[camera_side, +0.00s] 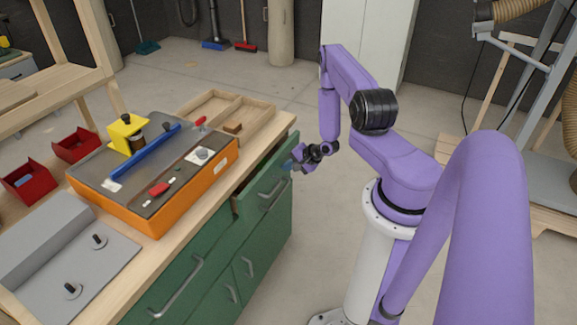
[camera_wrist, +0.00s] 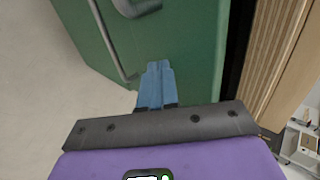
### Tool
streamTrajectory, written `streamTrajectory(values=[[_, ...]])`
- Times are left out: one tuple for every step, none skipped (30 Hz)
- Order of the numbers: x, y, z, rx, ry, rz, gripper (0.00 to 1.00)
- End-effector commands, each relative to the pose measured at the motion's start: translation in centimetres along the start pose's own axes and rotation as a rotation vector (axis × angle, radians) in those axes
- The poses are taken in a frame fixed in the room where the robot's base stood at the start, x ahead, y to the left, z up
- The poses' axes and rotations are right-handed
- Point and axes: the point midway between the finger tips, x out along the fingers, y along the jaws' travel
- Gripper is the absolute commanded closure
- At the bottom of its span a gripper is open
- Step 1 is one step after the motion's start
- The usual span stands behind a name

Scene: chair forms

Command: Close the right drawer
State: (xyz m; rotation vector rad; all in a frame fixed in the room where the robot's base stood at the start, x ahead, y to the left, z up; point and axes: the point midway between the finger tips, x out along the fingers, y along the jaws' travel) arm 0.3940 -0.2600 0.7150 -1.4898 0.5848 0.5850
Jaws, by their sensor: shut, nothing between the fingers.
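The right drawer (camera_side: 263,187) of the green cabinet is partly pulled out under the worktop in the side view. Its green front also shows in the wrist view (camera_wrist: 190,42), with a grey handle (camera_wrist: 110,45) on the left. My gripper (camera_side: 289,165) is beside the upper part of this front in the side view. In the wrist view the blue fingers of my gripper (camera_wrist: 157,68) are together and empty, pointing at the green front. I cannot tell whether the fingertips touch it.
The wooden worktop (camera_side: 180,225) carries an orange-sided box (camera_side: 190,195), a wooden tray (camera_side: 262,118) and a grey fixture (camera_side: 110,255). Red bins (camera_side: 75,146) stand at the left. The left drawer (camera_side: 180,285) looks shut. The floor (camera_side: 310,225) between cabinet and arm base is clear.

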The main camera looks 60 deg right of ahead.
Motion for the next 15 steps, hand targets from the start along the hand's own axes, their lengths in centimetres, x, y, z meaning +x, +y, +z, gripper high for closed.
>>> streamTrajectory(values=[[0.0, 0.0, 0.0, 0.0, 0.0, 0.0, 1.0], [0.0, 0.0, 0.0, 0.0, 0.0, 0.0, 1.0], [0.0, 0.0, 0.0, 0.0, 0.0, 0.0, 1.0], [0.0, 0.0, 0.0, 0.0, 0.0, 0.0, 1.0], [0.0, 0.0, 0.0, -0.001, 0.0, 0.0, 1.0], [0.1, -0.1, 0.0, -0.002, 0.0, -0.001, 1.0], [0.3, -0.3, 0.0, -0.004, 0.0, -0.001, 1.0], [0.6, -0.6, 0.0, -0.006, -0.001, -0.002, 1.0], [1.1, -1.1, -0.1, -0.007, -0.001, -0.002, 1.0], [1.6, -1.4, -0.1, -0.009, -0.002, -0.001, 1.0], [2.0, -1.9, -0.1, -0.009, -0.001, -0.002, 1.0], [2.5, -2.3, -0.1, -0.008, 0.0, -0.002, 1.0], [2.8, -2.6, -0.1, -0.007, 0.0, -0.002, 1.0], [3.0, -2.9, 0.0, -0.006, 0.0, -0.002, 1.0], [3.3, -3.1, 0.0, -0.005, 0.0, -0.002, 1.0]])
